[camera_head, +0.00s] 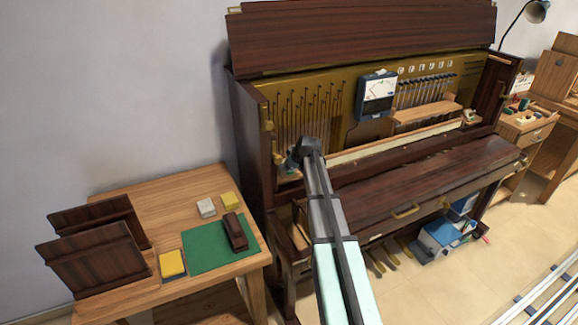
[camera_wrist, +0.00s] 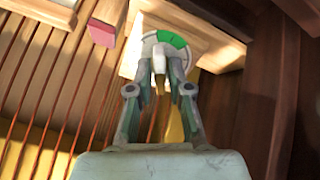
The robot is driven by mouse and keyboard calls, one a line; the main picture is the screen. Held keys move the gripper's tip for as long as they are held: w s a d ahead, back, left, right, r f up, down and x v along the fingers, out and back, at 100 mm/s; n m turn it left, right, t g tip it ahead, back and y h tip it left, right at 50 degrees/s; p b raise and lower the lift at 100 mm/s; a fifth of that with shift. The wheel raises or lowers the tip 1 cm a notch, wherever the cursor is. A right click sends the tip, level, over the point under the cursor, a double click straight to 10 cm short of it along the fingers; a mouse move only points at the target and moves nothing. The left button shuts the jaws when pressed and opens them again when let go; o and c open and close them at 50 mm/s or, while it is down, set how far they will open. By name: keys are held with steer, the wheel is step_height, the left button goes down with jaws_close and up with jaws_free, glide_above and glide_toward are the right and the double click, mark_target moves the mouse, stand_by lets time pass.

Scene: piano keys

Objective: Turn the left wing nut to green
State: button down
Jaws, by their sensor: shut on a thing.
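In the wrist view, a round pale dial (camera_wrist: 150,44) with a green sector (camera_wrist: 172,39) at its upper right is fixed to a light wooden block. The wing nut (camera_wrist: 158,56) is a small whitish piece at the dial's front. My gripper (camera_wrist: 160,68) is shut on the wing nut, with one fingertip on each side. The fingers partly hide the nut, so I cannot tell exactly where it points. In the head view my gripper (camera_head: 306,152) reaches into the left end of the open piano (camera_head: 415,187), hiding the nut.
Strings run left of my gripper, and a dark wooden side wall (camera_wrist: 255,110) stands close on its right. A pink-red block (camera_wrist: 103,32) is at upper left. A gauge (camera_head: 377,96) hangs mid-piano. A side table (camera_head: 130,195) stands left.

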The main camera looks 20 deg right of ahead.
steer(key=shift+m, duration=0.4)
steer(key=m+p, duration=0.1)
steer(key=m, duration=0.2)
steer(key=c, duration=1)
jaws_free()
steer(key=shift+r, duration=0.1)
steer(key=p+v, duration=0.2)
steer(key=v, duration=0.9)
steer(key=shift+p, duration=0.3)
stand_by(0.6)
